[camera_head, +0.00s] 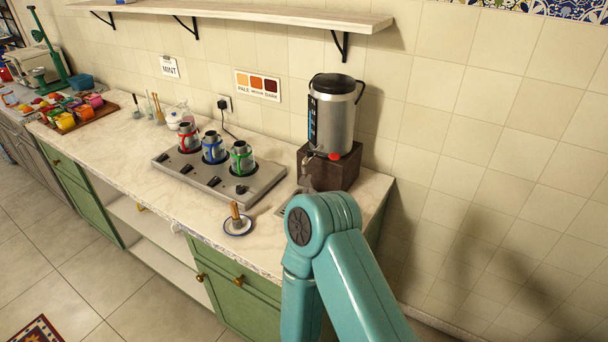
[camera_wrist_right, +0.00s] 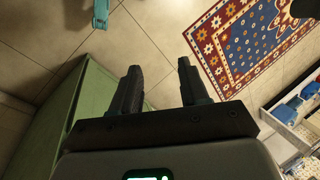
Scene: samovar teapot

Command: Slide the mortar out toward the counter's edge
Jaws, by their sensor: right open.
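A small white dish with a blue rim (camera_head: 238,226) sits near the counter's front edge, with an upright brown stick-like piece in it. I cannot tell whether this is the mortar; no other clear mortar shows. In the head view my teal right arm rises in front of the counter's right end, and its gripper is hidden. In the right wrist view my right gripper (camera_wrist_right: 158,66) is open and empty, with floor behind its fingers. My left gripper is not in view.
A samovar (camera_head: 333,115) stands on a dark wooden block at the right. A shelf (camera_head: 240,12) hangs above. The right wrist view shows a green cabinet side (camera_wrist_right: 50,120) and a patterned rug (camera_wrist_right: 250,45).

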